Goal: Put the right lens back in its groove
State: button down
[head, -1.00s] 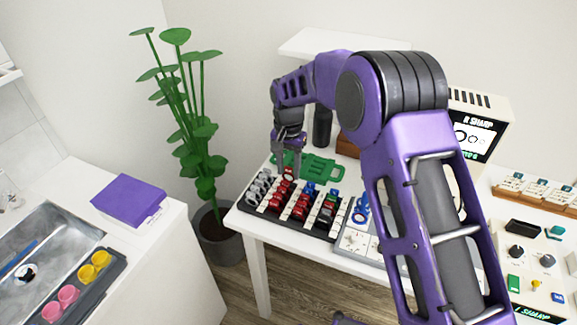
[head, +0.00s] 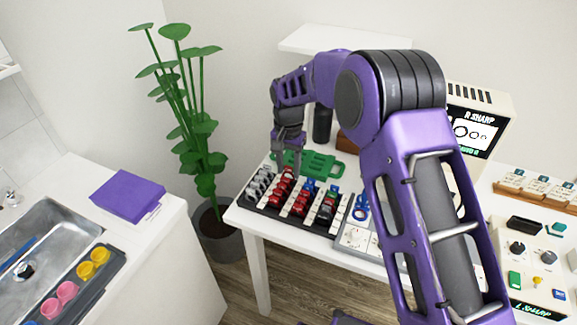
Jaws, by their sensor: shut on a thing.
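The lens case (head: 262,209) is a dark tray with pale grooved strips on the white table. It holds rows of grey, red, blue and green-topped lenses. My gripper (head: 287,169) points down over the back of the case, at the back end of a red row. It is shut on a red-rimmed lens (head: 288,173) that shows just under the fingertips. The fingers are small in this view. I cannot tell whether this lens sits in a groove or is just above one.
A green frame-like tray (head: 318,164) lies behind the case. A blue-ringed item (head: 361,208) and a grey panel (head: 354,238) are to its right. A screen box (head: 480,115), a dark cylinder (head: 322,125) and a plant (head: 200,130) stand around. My arm hides the table's middle.

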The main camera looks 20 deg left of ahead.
jog(key=shift+f+b, duration=0.5)
jog(key=shift+f, duration=0.5)
jog(key=shift+c, duration=1.6)
grip_release()
jog(key=shift+r, duration=0.1)
notch_tip(320, 180, up, 17)
jog(key=p, duration=0.1)
jog(key=shift+r+p, duration=0.15)
jog(key=shift+p, duration=0.15)
